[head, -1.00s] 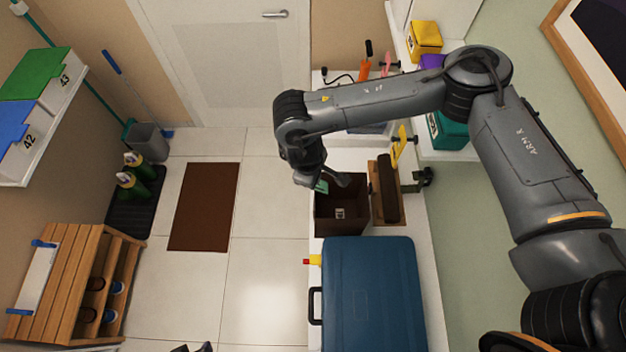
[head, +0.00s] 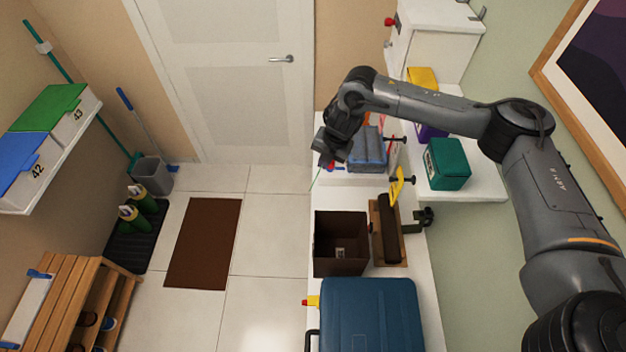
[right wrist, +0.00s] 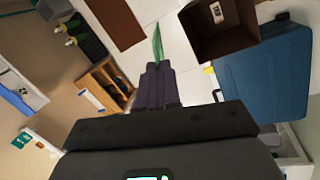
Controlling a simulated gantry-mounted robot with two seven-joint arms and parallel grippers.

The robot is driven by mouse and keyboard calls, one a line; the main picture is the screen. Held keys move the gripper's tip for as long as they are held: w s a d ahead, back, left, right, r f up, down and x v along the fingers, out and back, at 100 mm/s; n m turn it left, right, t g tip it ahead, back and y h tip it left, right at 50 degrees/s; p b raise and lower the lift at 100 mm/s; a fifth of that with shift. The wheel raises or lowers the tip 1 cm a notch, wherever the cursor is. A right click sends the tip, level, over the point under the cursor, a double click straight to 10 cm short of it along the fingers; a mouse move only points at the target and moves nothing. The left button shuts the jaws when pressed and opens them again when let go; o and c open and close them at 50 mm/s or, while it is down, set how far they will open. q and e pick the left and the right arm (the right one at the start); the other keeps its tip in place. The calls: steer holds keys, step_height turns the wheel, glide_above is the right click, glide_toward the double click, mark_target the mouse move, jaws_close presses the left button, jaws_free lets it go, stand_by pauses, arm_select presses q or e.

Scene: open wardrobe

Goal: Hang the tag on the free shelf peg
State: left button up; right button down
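My right gripper (head: 322,165) points down and left above the white counter's left edge, beyond the dark box. Its fingers (right wrist: 156,82) are closed around a thin green piece (right wrist: 158,44), which looks like the tag. In the head view the green piece (head: 317,180) shows only as a narrow edge-on sliver. A dark peg (head: 398,140) sticks out at the shelf edge, with something pinkish beside it. Another peg (head: 404,180) has a yellow tag (head: 396,190) at it. Which peg is free I cannot tell. My left gripper is out of view.
An open dark brown box (head: 341,262) and a blue suitcase (head: 370,315) stand on the counter. A dark roller on a wooden board (head: 404,255) lies beside the box. A teal box (head: 447,163) sits on the white shelf (head: 480,185). Open floor lies left of the counter.

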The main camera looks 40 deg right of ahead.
steer(key=w+d+r+n+y, duration=0.1)
steer(key=d+r+n, duration=0.1)
steer(key=d, duration=0.5)
steer(key=d+r+n, duration=0.2)
steer(key=d+r, duration=0.1)
steer(key=d, duration=0.5)
steer(key=shift+s+d, duration=1.05)
steer(key=shift+d, duration=0.25)
steer(key=shift+s+d, duration=1.1)
steer(key=shift+d, duration=0.15)
steer(key=shift+s+d, duration=1.05)
steer(key=shift+d, duration=0.25)
steer(key=shift+s+a, duration=0.3)
steer(key=shift+s, duration=0.05)
steer(key=shift+a+f, duration=0.1)
steer(key=shift+f, duration=0.5)
steer(key=shift+s+f, duration=0.1)
steer(key=shift+f, duration=0.05)
steer(key=c, duration=1.8)
jaws_free()
